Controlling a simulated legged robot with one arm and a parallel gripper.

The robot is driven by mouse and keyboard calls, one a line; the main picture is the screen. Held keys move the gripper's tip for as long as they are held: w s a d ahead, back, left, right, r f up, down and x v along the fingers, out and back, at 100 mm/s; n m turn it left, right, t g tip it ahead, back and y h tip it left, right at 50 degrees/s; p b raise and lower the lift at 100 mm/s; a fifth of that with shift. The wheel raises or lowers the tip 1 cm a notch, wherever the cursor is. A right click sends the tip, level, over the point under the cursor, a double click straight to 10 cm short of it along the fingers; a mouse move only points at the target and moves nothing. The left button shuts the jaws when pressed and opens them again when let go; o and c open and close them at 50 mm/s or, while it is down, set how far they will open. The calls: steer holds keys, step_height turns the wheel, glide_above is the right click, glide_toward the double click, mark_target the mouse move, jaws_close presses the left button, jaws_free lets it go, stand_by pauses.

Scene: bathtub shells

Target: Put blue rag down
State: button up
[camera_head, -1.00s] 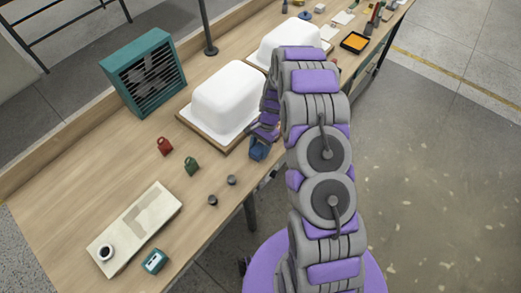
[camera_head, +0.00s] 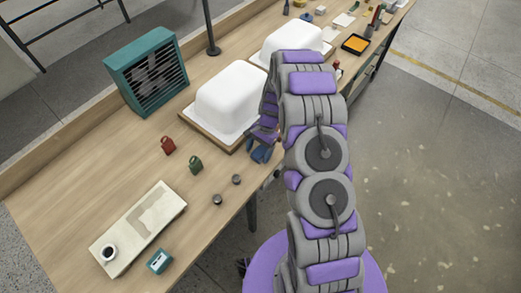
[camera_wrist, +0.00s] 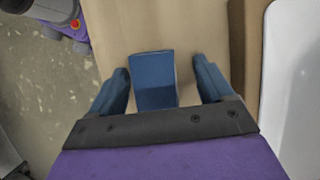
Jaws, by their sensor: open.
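The blue rag (camera_wrist: 154,82) shows in the wrist view as a small folded block on the wooden table top, near the table's edge. My gripper (camera_wrist: 161,68) is open around it, one dark blue finger on each side. Gaps show between the rag and both fingers. The rag's near end is hidden behind the gripper's dark palm bar. In the head view my gripper (camera_head: 262,153) is low at the table's front edge, beside the nearer white tub shell (camera_head: 228,98); there the rag cannot be told apart from the fingers.
The nearer shell sits on a wooden board; its white side (camera_wrist: 292,90) is at right in the wrist view. A second shell (camera_head: 292,42) stands farther back. A red can (camera_head: 168,145), a green can (camera_head: 195,165) and two small knobs stand left of my gripper.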

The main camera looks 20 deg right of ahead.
steer(key=shift+w+d+r, duration=0.1)
steer(key=shift+w+r, duration=0.05)
steer(key=shift+r, duration=0.15)
steer(key=d+r, duration=0.1)
steer(key=w+d+r, duration=0.1)
steer(key=r, duration=0.1)
steer(key=d+r+p, duration=0.1)
steer(key=r, duration=0.1)
steer(key=shift+w+d, duration=0.15)
steer(key=shift+d, duration=0.2)
step_height(320, 180, up, 5)
steer(key=w, duration=0.1)
step_height(320, 180, up, 10)
steer(key=n, duration=0.2)
glide_above(264, 149)
steer(key=s+d, duration=0.1)
steer(key=s, duration=0.1)
steer(key=s+a+r+n+h, duration=0.2)
steer(key=s+a+r+n, duration=0.2)
steer(key=s+r, duration=0.6)
steer(key=s+r+n, duration=0.2)
steer(key=s, duration=0.9)
steer(key=s+d+r+n+h, duration=0.1)
steer(key=s+r+n, duration=0.1)
steer(key=s, duration=0.9)
steer(key=shift+s+d+r+n+t+h+p, duration=0.3)
steer(key=shift+s+r+n+t+p, duration=0.1)
steer(key=shift+r, duration=0.35)
